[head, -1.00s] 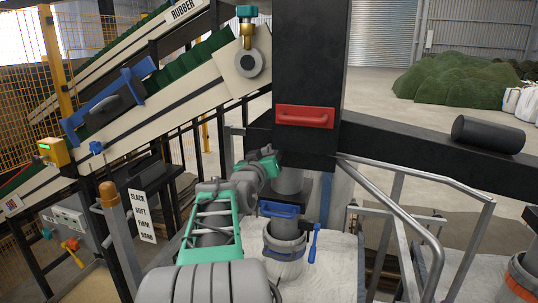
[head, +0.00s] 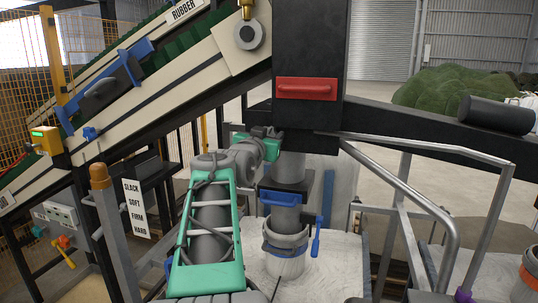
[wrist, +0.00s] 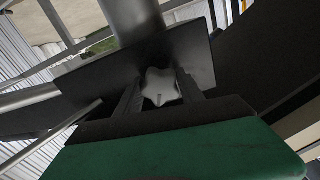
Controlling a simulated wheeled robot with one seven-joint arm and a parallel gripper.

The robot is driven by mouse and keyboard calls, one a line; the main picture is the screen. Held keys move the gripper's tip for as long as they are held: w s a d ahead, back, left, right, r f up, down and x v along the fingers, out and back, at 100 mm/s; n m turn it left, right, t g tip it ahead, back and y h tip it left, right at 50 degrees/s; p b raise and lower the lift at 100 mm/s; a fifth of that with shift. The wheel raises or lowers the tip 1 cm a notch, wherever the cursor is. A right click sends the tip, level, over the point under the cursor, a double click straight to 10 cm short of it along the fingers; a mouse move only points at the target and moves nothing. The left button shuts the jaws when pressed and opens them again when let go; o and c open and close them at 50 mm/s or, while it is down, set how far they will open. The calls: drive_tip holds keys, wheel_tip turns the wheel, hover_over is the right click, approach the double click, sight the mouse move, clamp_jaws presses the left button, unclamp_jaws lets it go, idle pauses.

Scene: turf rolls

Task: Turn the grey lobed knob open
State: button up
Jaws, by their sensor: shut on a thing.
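The grey lobed knob (wrist: 160,87) shows in the wrist view as a pale star shape in front of a dark plate (wrist: 195,50). My gripper (wrist: 160,95) has one dark finger on each side of the knob and is shut on it. The knob is hidden there behind my gripper and arm. How far the knob is turned cannot be told.
A red handle (head: 306,88) is on the black column above my gripper. A blue clamp (head: 281,198) and a blue lever (head: 317,238) sit on the pipe below. Metal railings (head: 400,190) stand to the right, and a sloping conveyor (head: 150,95) runs at the left.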

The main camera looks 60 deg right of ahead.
drive_tip(key=m+b, duration=0.1)
drive_tip(key=b, duration=0.1)
drive_tip(key=m+b, duration=0.2)
drive_tip(key=shift+f, duration=0.35)
drive_tip(key=m+b, duration=0.3)
drive_tip(key=b, duration=0.1)
drive_tip(key=shift+m, duration=0.3)
drive_tip(key=m+b, duration=0.4)
drive_tip(key=shift+r, duration=0.2)
drive_tip(key=shift+r+m+b, duration=0.15)
drive_tip(key=shift+m+b, duration=0.5)
drive_tip(key=shift+m, duration=0.55)
drive_tip(key=o, duration=1.4)
drive_tip(key=shift+c, duration=0.2)
